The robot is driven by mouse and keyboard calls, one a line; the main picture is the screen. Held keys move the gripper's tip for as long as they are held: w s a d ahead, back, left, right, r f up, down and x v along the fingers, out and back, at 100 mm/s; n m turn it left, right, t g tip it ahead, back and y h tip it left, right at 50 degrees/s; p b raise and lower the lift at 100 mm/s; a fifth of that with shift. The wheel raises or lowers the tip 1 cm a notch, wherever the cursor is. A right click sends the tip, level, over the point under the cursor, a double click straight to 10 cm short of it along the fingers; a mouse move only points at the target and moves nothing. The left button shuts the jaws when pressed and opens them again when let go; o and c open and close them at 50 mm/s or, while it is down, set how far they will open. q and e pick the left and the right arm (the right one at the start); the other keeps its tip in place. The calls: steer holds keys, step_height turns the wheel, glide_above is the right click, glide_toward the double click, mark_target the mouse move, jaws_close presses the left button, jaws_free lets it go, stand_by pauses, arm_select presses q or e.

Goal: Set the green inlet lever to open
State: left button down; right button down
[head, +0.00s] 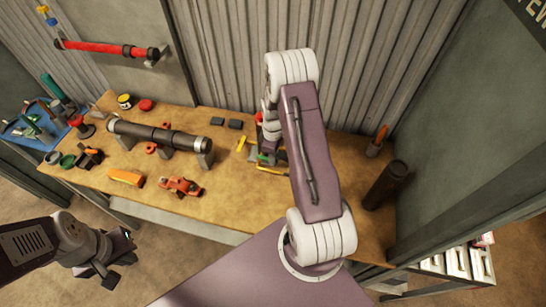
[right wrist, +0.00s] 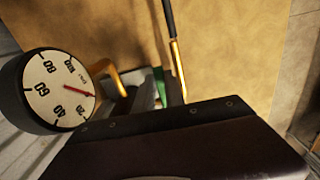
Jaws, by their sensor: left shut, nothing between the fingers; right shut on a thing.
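A green part (head: 262,157), apparently the inlet lever, shows at the far middle of the workbench, partly behind my right arm. In the right wrist view a thin strip of the green lever (right wrist: 159,86) rises just beyond my right gripper's dark body (right wrist: 180,140). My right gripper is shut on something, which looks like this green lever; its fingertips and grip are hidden. A round white pressure gauge (right wrist: 58,90) with a red needle stands to the left, and a brass rod with a black end (right wrist: 179,70) to the right. My left gripper (head: 98,276) is shut and empty, away from the bench.
The wooden workbench (head: 225,205) carries a dark pipe on supports (head: 160,134), an orange block (head: 126,177) and a red clamp-like tool (head: 180,186). A blue tray (head: 35,128) sits at the left. A dark cylinder (head: 385,185) stands at the right. The front middle is clear.

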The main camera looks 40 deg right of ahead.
steer(key=shift+w, duration=0.1)
steer(key=c, duration=1.4)
jaws_free()
step_height(320, 180, up, 9)
steer(key=b, duration=0.2)
